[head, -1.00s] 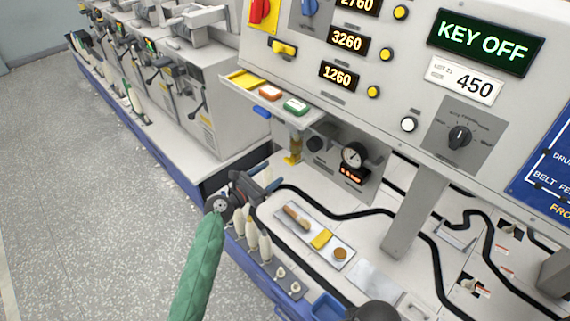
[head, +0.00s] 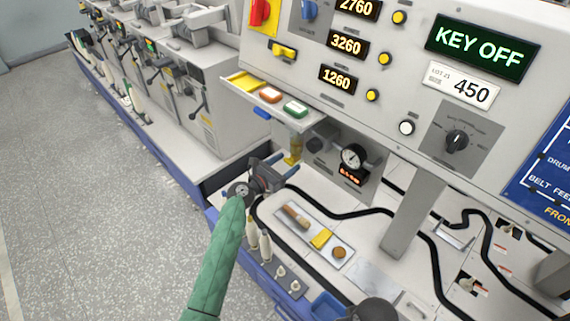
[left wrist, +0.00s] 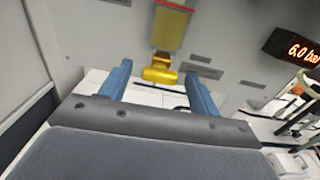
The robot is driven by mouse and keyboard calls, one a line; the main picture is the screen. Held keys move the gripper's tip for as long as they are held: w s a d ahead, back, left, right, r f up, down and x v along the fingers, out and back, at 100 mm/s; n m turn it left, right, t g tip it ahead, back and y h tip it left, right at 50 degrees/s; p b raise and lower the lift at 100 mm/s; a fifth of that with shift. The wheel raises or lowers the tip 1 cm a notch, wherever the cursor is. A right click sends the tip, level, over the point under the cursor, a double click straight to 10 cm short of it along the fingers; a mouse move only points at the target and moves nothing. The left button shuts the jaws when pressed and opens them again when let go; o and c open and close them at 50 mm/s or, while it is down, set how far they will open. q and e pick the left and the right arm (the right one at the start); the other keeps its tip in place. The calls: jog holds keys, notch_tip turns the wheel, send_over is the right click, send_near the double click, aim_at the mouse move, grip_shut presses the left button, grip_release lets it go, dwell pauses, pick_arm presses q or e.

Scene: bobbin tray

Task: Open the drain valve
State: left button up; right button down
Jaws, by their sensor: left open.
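The drain valve shows as a yellow tap (head: 292,160) under a filter bowl, left of the pressure gauge. In the left wrist view the yellow tap (left wrist: 161,75) is straight ahead, below a bowl (left wrist: 170,28) of yellowish colour. My left gripper (head: 286,173) is open, its blue fingers pointing at the tap from the front. In the left wrist view the tap appears between the two fingertips (left wrist: 158,72), seemingly a little beyond them. Nothing is held. I cannot tell whether any finger touches the tap.
The pressure gauge (head: 354,157) is right of the tap; a display in the left wrist view reads 6.0 bar (left wrist: 300,48). Bobbins (head: 258,240) and a small tray (head: 296,230) lie in front.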

pick_arm(q)
jog(key=c, duration=1)
